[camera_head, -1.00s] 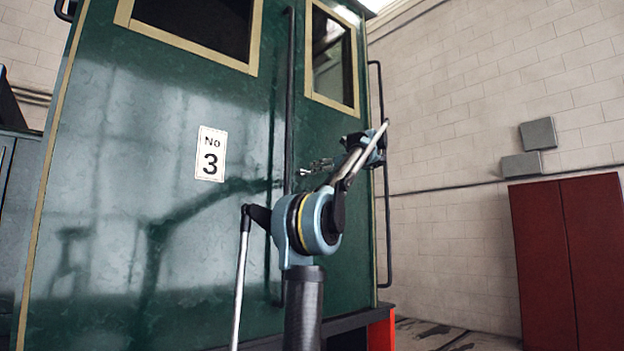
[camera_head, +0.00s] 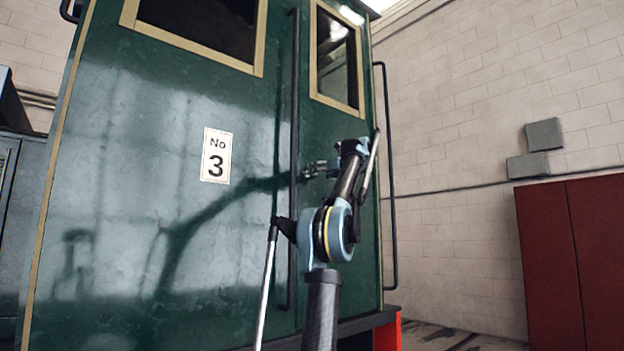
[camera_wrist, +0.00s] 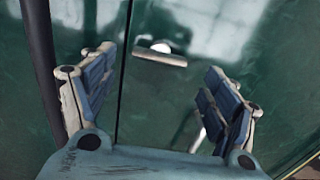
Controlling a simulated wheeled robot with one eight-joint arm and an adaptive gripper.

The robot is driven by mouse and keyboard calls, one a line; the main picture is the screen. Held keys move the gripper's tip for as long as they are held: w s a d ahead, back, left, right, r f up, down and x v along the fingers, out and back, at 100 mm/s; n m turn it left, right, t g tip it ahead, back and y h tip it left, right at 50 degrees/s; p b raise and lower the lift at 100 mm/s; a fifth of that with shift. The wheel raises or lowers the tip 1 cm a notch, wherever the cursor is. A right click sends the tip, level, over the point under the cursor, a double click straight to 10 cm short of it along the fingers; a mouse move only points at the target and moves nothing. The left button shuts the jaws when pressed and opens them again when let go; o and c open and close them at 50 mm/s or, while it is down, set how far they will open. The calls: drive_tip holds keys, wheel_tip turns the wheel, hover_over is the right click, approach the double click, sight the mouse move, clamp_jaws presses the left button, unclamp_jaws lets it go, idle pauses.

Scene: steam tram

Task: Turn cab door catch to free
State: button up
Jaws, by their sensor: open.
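The cab door catch (camera_wrist: 160,55) shows in the wrist view as a short pale bar with a rounded light piece at its upper edge. It lies slightly tilted, close to right of the dark door seam, on the green cab door (camera_wrist: 225,45). My gripper (camera_wrist: 160,65) is open, with one blue-padded finger on each side of the catch in the picture. No contact shows, and the distance in depth is unclear. In the head view my gripper (camera_head: 311,172) is near the green cab door (camera_head: 335,120); I cannot make out the catch there.
A dark vertical handrail (camera_head: 293,130) stands just left of my gripper; it also shows at the wrist view's left edge (camera_wrist: 42,65). Another handrail (camera_head: 390,180) is at the cab's right edge. A red cabinet (camera_head: 575,260) stands far right.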

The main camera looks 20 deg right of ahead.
sight(304, 174)
drive_tip(key=shift+x, duration=2.8)
